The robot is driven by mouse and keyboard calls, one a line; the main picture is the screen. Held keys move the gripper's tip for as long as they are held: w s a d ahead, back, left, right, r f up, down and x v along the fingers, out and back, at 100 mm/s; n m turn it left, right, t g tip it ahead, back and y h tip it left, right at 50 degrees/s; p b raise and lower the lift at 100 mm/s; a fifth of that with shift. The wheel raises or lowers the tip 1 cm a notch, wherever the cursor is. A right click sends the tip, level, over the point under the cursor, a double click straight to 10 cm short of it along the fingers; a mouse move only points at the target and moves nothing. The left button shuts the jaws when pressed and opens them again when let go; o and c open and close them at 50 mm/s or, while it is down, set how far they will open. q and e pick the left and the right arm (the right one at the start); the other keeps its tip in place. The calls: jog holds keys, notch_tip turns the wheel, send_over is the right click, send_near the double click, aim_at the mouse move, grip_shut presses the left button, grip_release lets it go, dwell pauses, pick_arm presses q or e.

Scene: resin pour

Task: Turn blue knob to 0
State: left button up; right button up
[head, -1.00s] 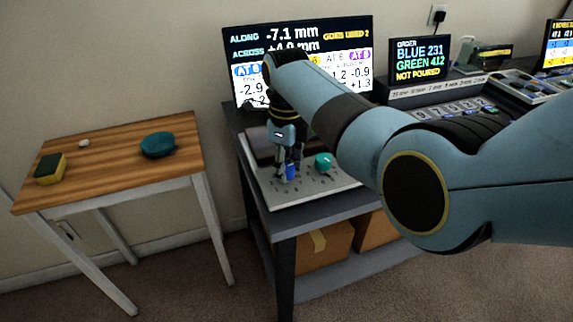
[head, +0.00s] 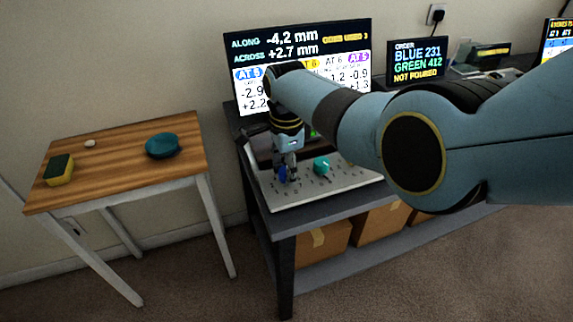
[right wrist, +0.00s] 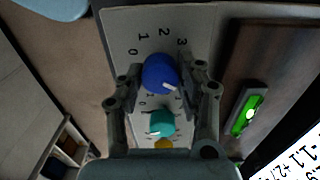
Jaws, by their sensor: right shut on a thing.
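The blue knob (right wrist: 158,70) sits on a pale panel (right wrist: 118,22) with printed digits 0 to 3 around its far side. Its white pointer faces the lower right of the right wrist view, away from the 0. My right gripper (right wrist: 157,80) is shut on the blue knob, one finger on each side. In the head view my right gripper (head: 287,165) points down at the panel, and the blue knob (head: 282,174) shows partly behind its fingers. The screen (head: 297,40) reads ALONG -4.2 mm, ACROSS +2.7 mm. My left gripper is out of view.
A teal knob (right wrist: 160,123) stands close beside the blue one, with a yellow knob (right wrist: 163,144) beyond it. A green-lit level (right wrist: 245,113) lies to the right. A wooden table (head: 110,190) with a sponge (head: 59,170) and teal bowl (head: 162,146) stands left.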

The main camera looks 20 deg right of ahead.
jog(key=n+p, duration=0.1)
jog(key=n, duration=0.3)
jog(key=shift+r+n, duration=0.1)
jog(key=shift+n, duration=0.2)
jog(key=n, duration=0.4)
jog(key=shift+n+p, duration=0.3)
jog(key=shift+p, duration=0.05)
jog(key=n, duration=0.4)
jog(key=shift+n, duration=0.3)
jog(key=n+p, duration=0.1)
jog(key=n, duration=0.8)
jog(key=shift+n, duration=0.4)
jog(key=n, duration=1.4)
jog(key=shift+n+p, duration=0.3)
jog(key=shift+n, duration=0.4)
